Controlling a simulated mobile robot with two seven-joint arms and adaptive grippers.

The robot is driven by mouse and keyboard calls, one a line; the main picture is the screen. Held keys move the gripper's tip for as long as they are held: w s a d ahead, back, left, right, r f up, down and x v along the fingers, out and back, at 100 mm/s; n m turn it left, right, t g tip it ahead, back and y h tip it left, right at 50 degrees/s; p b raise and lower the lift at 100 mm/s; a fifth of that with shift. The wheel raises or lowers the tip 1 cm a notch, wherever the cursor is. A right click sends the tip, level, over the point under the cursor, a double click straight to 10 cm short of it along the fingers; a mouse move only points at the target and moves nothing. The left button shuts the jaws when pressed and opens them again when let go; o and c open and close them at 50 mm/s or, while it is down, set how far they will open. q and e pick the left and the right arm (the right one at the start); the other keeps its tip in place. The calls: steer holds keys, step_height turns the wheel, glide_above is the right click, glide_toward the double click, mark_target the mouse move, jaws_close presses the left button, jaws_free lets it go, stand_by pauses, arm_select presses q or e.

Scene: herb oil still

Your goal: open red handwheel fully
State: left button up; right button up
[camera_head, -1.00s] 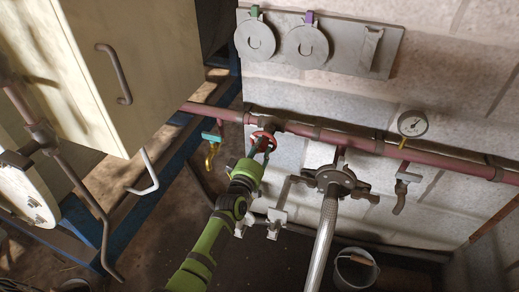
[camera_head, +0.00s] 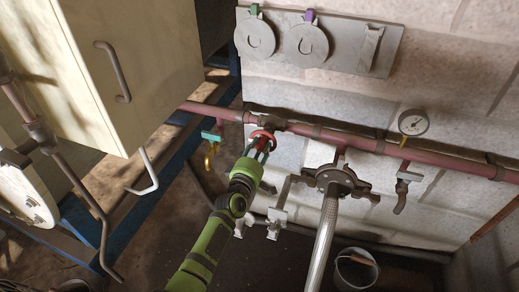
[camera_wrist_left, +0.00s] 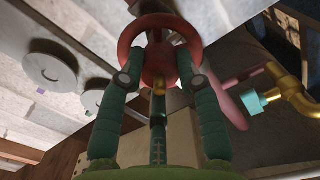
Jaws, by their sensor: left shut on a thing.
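The red handwheel (camera_head: 262,135) sits on the red pipe low on the wall, near the picture's middle. In the left wrist view the red handwheel (camera_wrist_left: 130,40) fills the top middle, with its rim and hub facing me. My left gripper (camera_head: 260,147) reaches up to it from below on the green arm. In the left wrist view the fingers of my left gripper (camera_wrist_left: 158,70) are on either side of the wheel's hub, shut on the wheel. The fingertips are partly hidden behind the rim. My right gripper is not in view.
A tap with a teal handle (camera_head: 211,136) hangs left of the wheel. A large valve with a hose (camera_head: 335,180) is to the right. A gauge (camera_head: 413,122) and a lever tap (camera_head: 403,190) are farther right. A cabinet (camera_head: 130,70) stands left; a bucket (camera_head: 356,268) is below.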

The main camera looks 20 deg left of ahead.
arm_select(q)
steer(key=shift+a+r, duration=0.1)
steer(key=shift+r, duration=0.1)
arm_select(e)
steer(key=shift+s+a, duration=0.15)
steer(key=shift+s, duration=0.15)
arm_select(q)
steer(key=o, duration=1.2)
steer(key=shift+c, duration=0.2)
steer(key=shift+f, duration=0.1)
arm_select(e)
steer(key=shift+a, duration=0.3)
arm_select(q)
steer(key=shift+s+f, duration=0.1)
steer(key=shift+s, duration=0.15)
steer(key=s, duration=1.1)
steer(key=shift+s+a, duration=0.15)
steer(key=shift+s, duration=0.1)
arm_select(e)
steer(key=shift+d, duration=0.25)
